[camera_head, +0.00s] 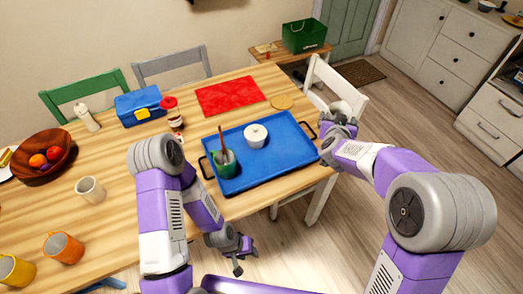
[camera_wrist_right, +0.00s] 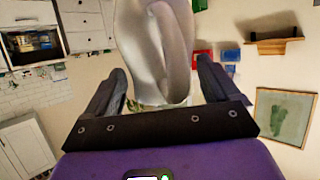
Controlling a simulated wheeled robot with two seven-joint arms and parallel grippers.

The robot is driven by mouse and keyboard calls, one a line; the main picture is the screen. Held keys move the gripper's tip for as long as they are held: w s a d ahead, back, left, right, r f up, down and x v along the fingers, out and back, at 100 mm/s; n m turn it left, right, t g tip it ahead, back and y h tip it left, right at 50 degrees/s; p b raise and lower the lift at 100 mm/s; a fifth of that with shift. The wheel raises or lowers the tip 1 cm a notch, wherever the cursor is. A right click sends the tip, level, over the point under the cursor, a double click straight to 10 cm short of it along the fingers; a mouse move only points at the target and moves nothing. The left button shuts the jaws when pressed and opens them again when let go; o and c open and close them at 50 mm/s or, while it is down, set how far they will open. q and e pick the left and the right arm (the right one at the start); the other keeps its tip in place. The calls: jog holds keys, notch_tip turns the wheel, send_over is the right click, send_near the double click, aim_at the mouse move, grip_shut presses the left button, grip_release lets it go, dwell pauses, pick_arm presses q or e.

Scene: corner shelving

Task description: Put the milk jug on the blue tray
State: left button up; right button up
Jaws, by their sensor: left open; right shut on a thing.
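The milk jug (camera_wrist_right: 155,50), pale grey-white with a handle, is between the fingers of my right gripper (camera_wrist_right: 160,90) in the right wrist view. The gripper is shut on it. The tray lies flat near the table's front right edge. My left gripper (camera_head: 238,254) is open and empty, low in front of the table edge.
On the tray stand a green pot with utensils (camera_head: 225,162) at left and a white lidded bowl (camera_head: 255,135) near the back middle. The tray's right part is clear. A red mat (camera_head: 230,95) lies behind it. A white chair (camera_head: 340,88) stands beyond the table's right edge.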

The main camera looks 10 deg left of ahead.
jog(key=w+a+f+m+h+b, duration=0.1)
jog(key=w+a+f+m+h, duration=0.1)
jog(key=a, duration=0.5)
jog(key=w+a+f+m+h+b, duration=0.1)
jog(key=w+a+f, duration=0.1)
jog(key=a, duration=0.4)
jog(key=shift+g, duration=0.4)
jog(key=f+b, duration=0.2)
jog(key=f, duration=0.3)
jog(key=f+b, duration=0.2)
jog(key=f, duration=0.3)
jog(key=shift+s+a+f, duration=0.1)
jog(key=shift+a, duration=0.1)
